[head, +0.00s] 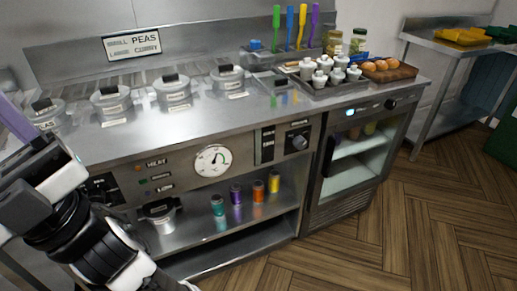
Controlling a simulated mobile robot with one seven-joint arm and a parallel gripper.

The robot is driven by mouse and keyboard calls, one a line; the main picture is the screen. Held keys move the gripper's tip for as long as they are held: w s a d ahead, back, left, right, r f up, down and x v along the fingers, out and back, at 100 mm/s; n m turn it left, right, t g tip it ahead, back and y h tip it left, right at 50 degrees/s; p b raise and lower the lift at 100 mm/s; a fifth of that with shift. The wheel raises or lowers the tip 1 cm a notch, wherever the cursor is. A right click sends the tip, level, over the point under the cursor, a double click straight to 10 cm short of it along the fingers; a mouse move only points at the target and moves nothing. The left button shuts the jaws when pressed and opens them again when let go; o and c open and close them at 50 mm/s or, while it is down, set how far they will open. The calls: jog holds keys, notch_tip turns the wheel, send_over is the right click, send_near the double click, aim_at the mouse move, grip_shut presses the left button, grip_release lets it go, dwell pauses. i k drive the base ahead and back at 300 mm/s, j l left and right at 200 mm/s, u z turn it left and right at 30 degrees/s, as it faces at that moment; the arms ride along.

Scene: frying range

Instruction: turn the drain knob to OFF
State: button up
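My gripper (58,172) is at the far left, in front of the counter and well apart from this knob. Its fingers are not clear, and I cannot tell whether it is open or shut.
A white dial gauge (213,161) and indicator lights are on the panel. Lidded pots (173,92) are set in the counter top (150,130). Coloured jars (258,191) stand on the shelf below. A glass-door fridge (352,165) stands right. The wooden floor at front right is clear.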

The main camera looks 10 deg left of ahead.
aim_at(299, 142)
jog(key=u, duration=1.75)
jog(key=z, duration=1.7)
jog(key=i+z, duration=0.3)
jog(key=i+j+z, duration=0.15)
jog(key=i+z, duration=0.15)
jog(key=i, duration=0.05)
